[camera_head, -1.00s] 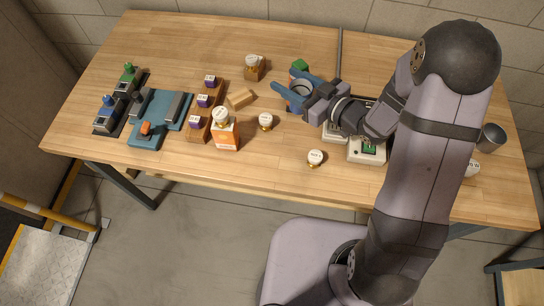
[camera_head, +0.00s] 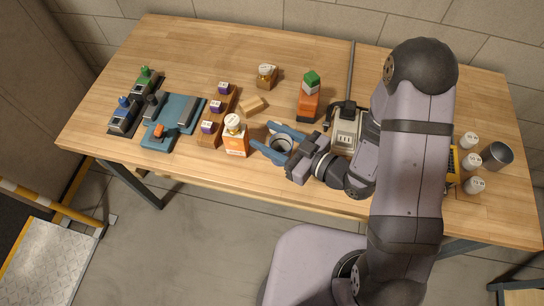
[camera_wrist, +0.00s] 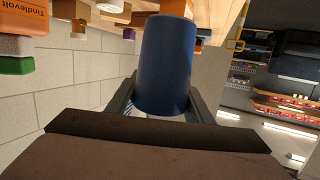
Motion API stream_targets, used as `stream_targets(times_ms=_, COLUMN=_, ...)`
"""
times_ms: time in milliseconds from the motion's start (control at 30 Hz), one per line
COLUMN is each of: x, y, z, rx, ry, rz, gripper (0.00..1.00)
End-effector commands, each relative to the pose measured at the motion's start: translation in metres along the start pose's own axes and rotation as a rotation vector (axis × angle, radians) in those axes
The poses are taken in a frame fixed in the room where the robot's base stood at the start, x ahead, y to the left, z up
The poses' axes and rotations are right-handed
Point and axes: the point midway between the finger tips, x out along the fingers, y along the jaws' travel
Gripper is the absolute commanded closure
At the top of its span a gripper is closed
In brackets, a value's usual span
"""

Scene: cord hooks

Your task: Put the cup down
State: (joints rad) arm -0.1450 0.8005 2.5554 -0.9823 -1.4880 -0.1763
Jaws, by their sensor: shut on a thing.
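My gripper (camera_head: 268,141) is shut on a blue cup (camera_head: 281,144), with one finger on each side of it. In the wrist view the cup's blue side (camera_wrist: 166,65) fills the middle between the dark fingers. Whether its base touches the table is hidden.
An orange-and-white bottle (camera_head: 235,138) stands just left of the gripper. A grey cup (camera_head: 497,155) and several white-capped jars (camera_head: 470,161) stand at right.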

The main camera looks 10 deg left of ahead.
Motion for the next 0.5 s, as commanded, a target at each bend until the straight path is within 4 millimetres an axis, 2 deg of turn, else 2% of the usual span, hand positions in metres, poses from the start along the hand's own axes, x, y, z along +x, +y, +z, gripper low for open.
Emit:
stream_targets(times_ms=200, x=0.005, y=0.0, z=0.025, rx=0.004, ry=-0.003, rz=0.0, gripper=0.75)
stream_targets(times_ms=500, x=0.007, y=0.001, z=0.035, rx=0.0, ry=0.0, rz=0.0, gripper=0.75)
